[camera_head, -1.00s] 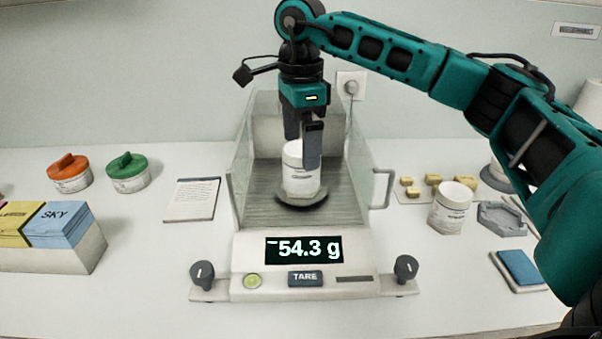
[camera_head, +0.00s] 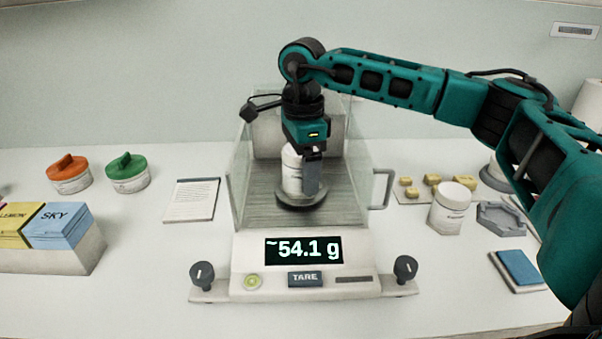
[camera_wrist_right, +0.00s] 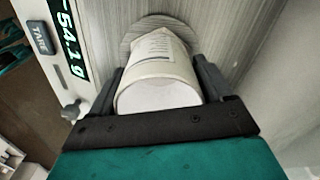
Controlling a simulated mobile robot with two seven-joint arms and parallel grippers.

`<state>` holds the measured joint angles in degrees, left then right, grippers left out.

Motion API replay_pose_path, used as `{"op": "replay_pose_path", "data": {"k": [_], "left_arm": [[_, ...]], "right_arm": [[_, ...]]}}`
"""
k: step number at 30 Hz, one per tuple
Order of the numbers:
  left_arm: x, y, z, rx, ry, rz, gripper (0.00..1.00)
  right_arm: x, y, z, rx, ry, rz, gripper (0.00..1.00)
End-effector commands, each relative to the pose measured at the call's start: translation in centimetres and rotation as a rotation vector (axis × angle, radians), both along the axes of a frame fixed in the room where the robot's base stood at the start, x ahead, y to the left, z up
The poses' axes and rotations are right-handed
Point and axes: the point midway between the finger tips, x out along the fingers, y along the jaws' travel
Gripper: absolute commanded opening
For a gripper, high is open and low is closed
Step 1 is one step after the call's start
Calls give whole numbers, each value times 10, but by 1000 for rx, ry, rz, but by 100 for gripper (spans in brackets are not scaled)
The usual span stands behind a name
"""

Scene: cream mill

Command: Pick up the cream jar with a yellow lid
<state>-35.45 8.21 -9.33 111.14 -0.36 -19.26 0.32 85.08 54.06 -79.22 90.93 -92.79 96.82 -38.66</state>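No jar with a yellow lid shows in these views. A white jar (camera_head: 292,170) stands upright on the round pan (camera_head: 286,205) of the balance, which reads about 54.1 g. My right gripper (camera_head: 306,178) is lowered over this jar, and a dark finger covers its right side. In the right wrist view the two fingers flank the jar (camera_wrist_right: 158,88), whose pale top faces the camera. Whether they press on it is unclear. A jar with an orange lid (camera_head: 68,172) and one with a green lid (camera_head: 128,172) stand at left. My left gripper is out of view.
The balance (camera_head: 305,285) has clear side walls around the pan. Another white jar (camera_head: 450,208) stands right of it, near yellow blocks (camera_head: 432,180), a grey tray (camera_head: 502,217) and a blue pad (camera_head: 519,267). Labelled boxes (camera_head: 58,226) and a notepad (camera_head: 191,200) lie left.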

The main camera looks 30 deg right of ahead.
Motion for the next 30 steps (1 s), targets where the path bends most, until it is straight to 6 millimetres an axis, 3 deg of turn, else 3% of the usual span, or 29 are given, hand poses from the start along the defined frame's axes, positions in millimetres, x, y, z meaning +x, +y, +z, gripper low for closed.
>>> {"op": "replay_pose_path", "data": {"k": [12,23,30], "left_arm": [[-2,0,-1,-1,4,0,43],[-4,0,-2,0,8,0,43],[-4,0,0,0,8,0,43]], "right_arm": [[0,0,1,0,0,0,41],[1,0,12,-1,-2,0,41],[1,1,59,2,-6,2,41]]}}
